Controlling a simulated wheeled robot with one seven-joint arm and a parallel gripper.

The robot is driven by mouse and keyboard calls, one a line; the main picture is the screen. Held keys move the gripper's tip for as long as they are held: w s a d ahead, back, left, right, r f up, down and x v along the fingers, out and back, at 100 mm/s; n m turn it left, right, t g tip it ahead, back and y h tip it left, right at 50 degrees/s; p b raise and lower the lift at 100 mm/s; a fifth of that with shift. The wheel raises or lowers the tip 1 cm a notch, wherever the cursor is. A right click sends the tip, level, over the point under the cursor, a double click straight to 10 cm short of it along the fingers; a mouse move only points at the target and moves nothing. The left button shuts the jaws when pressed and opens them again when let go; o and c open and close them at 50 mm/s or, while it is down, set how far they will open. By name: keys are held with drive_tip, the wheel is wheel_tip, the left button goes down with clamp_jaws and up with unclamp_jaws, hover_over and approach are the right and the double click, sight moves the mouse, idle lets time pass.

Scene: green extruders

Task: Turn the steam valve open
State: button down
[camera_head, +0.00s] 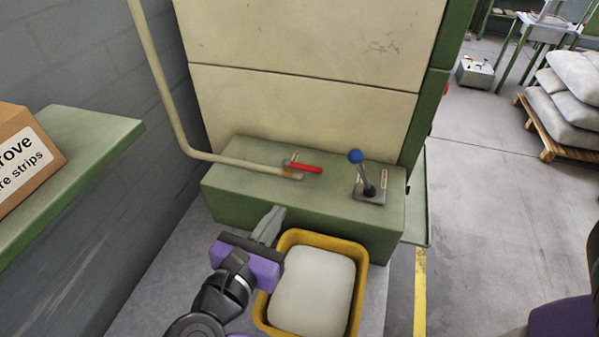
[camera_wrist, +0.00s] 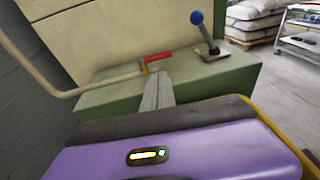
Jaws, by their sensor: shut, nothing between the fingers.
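The steam valve has a red lever handle (camera_head: 305,168) at the end of a cream pipe (camera_head: 235,160), on top of a green machine base (camera_head: 235,192). The handle points right, roughly in line with the pipe's end run. It also shows in the wrist view as a red handle (camera_wrist: 158,56), just beyond my fingers. My gripper (camera_head: 278,212) is shut and empty, in front of the green base and below the valve in the picture. In the wrist view my gripper (camera_wrist: 163,76) points toward the valve. I see no contact with the handle.
A blue-knobbed lever (camera_head: 356,157) stands right of the valve. A yellow bin (camera_head: 359,258) holding a pale block (camera_head: 312,290) sits beside my gripper. A green shelf (camera_head: 95,150) with a cardboard box (camera_head: 25,150) is at left. Open floor (camera_head: 480,220) lies at right.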

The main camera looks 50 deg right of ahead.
sight(310, 171)
drive_tip(key=b+x, duration=0.1)
drive_tip(key=x, duration=1.2)
drive_tip(key=shift+w+d+f, duration=0.1)
drive_tip(key=shift+d+f, duration=0.05)
drive_tip(key=shift+d, duration=0.25)
drive_tip(key=shift+d+f+b, duration=0.15)
drive_tip(key=shift+d+b, duration=0.3)
drive_tip(key=shift+d, duration=0.35)
